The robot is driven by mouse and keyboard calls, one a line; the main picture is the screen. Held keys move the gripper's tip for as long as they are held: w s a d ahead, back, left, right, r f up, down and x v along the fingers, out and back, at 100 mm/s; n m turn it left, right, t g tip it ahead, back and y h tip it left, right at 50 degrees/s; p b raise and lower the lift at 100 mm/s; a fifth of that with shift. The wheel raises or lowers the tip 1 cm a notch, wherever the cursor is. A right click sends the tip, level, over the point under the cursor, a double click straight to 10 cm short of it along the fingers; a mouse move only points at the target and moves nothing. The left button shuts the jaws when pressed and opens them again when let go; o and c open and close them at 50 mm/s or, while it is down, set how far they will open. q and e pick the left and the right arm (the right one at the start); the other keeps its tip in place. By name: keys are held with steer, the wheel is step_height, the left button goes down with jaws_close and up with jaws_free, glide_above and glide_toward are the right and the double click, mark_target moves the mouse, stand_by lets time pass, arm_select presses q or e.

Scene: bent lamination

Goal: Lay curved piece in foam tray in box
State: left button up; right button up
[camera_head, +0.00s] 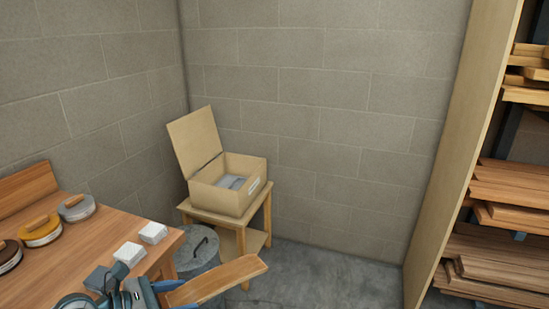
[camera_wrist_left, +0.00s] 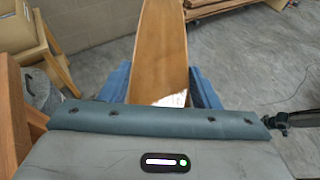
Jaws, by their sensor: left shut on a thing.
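The curved piece (camera_head: 225,278) is a bent strip of brown wood at the bottom of the head view. My left gripper (camera_head: 160,287) is shut on its near end, and the piece sticks out to the right, clear of the workbench. In the left wrist view the curved piece (camera_wrist_left: 163,50) runs straight out between the blue fingers of my left gripper (camera_wrist_left: 165,90). The box (camera_head: 222,199) is tan with its lid (camera_head: 195,140) standing open. It holds a grey foam tray (camera_head: 232,182), seen only in part. My right gripper is out of view.
The box stands on a small wooden stand (camera_head: 240,218) in the corner. A grey lidded bin (camera_head: 197,255) is between it and the workbench (camera_head: 95,240). Round tins and white blocks lie on the bench. A lumber rack (camera_head: 500,190) stands at right. The floor between is clear.

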arm_select(q)
steer(key=shift+d, duration=0.1)
steer(key=shift+d+f+n+t+y, duration=0.2)
steer(key=shift+n+t+y, duration=0.1)
steer(key=shift+n+y, duration=0.1)
steer(key=shift+d+f+n+t+y, duration=0.1)
steer(key=shift+n+t+y, duration=0.6)
steer(key=shift+n+t, duration=0.15)
steer(key=shift+a+r+n+t+y, duration=0.15)
steer(key=shift+n+t+y, duration=0.15)
steer(key=shift+n+y, duration=0.2)
steer(key=shift+a+r+n+t+y, duration=0.1)
steer(key=shift+n+t+y, duration=0.15)
steer(key=shift+n+y, duration=0.25)
steer(key=shift+a+n, duration=0.1)
steer(key=shift+n, duration=0.25)
steer(key=shift+t, duration=0.3)
